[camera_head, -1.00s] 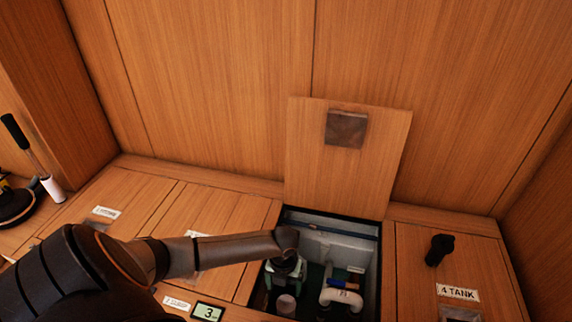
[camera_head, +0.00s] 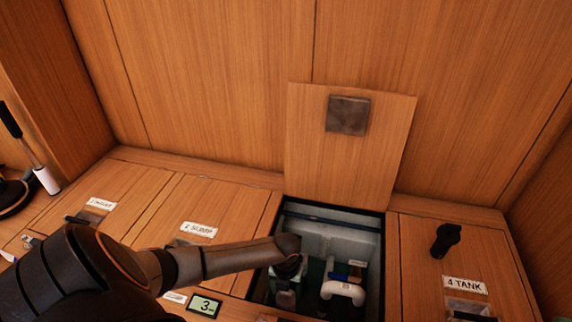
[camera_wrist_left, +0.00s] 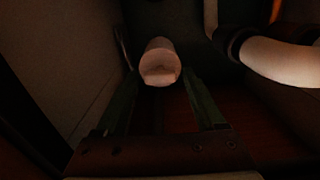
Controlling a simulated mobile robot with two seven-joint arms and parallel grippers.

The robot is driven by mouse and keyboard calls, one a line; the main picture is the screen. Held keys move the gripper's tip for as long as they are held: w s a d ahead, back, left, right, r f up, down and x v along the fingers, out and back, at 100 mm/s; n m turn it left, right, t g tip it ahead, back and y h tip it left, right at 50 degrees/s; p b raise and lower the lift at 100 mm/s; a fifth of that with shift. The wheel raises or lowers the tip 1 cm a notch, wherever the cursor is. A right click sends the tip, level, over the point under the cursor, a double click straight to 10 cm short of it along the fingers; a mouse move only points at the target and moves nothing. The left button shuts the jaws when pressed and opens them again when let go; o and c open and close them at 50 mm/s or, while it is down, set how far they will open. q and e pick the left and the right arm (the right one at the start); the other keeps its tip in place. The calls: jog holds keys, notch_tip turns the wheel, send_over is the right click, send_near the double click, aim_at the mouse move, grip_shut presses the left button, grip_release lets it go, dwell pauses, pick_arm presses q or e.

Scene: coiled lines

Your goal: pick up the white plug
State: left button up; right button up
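The white plug (camera_wrist_left: 160,62) shows in the left wrist view as a pale, round-ended stub. It stands at the tips of my left gripper (camera_wrist_left: 161,82), between its two dark green fingers. The fingers look apart, and I cannot tell whether they touch the plug. In the head view my left gripper (camera_head: 287,275) reaches down into the open locker, and its fingertips are hard to make out. A pale end, likely the plug (camera_head: 285,299), shows just below it. My right gripper is in neither view.
The open locker (camera_head: 381,270) has close walls around my gripper. A white bent pipe (camera_head: 343,290) stands right of it and shows large in the wrist view (camera_wrist_left: 275,60). The raised lid (camera_head: 350,170) leans behind. A black knob (camera_head: 446,239) stands on the tank lid.

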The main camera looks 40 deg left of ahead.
pick_arm(q)
grip_shut()
dwell(0.3)
jog(key=shift+r, duration=0.1)
notch_tip(320, 180, up, 9)
jog(key=p, duration=0.5)
jog(key=shift+f, duration=0.2)
jog(key=shift+r+p, duration=0.3)
jog(key=shift+r, duration=0.3)
jog(key=shift+r+p, duration=0.2)
jog(key=shift+p, duration=0.3)
jog(key=shift+w, duration=0.1)
